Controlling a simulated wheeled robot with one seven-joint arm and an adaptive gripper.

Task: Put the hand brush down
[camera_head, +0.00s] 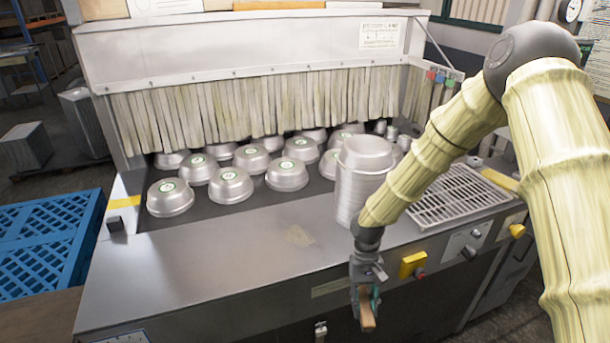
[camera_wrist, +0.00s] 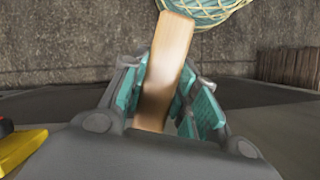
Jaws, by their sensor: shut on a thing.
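The hand brush (camera_head: 367,308) is in my gripper (camera_head: 366,291), in front of the steel machine's front face. Its light wooden part points down in the head view; its bristles cannot be made out. In the wrist view the brush (camera_wrist: 168,65) shows as a pale wooden bar between the teal finger pads of my gripper (camera_wrist: 165,95). The gripper is shut on it. A round teal and cream basket-like thing (camera_wrist: 207,12) shows below on the floor side, at the top edge of the wrist view, apart from the brush.
Upturned metal pans (camera_head: 230,186) with green labels fill the machine bed, and a stack of pans (camera_head: 360,175) stands by my arm. A slotted metal tray (camera_head: 458,195) lies to the right. The front steel ledge (camera_head: 220,262) is mostly clear. A blue pallet (camera_head: 45,240) is at left.

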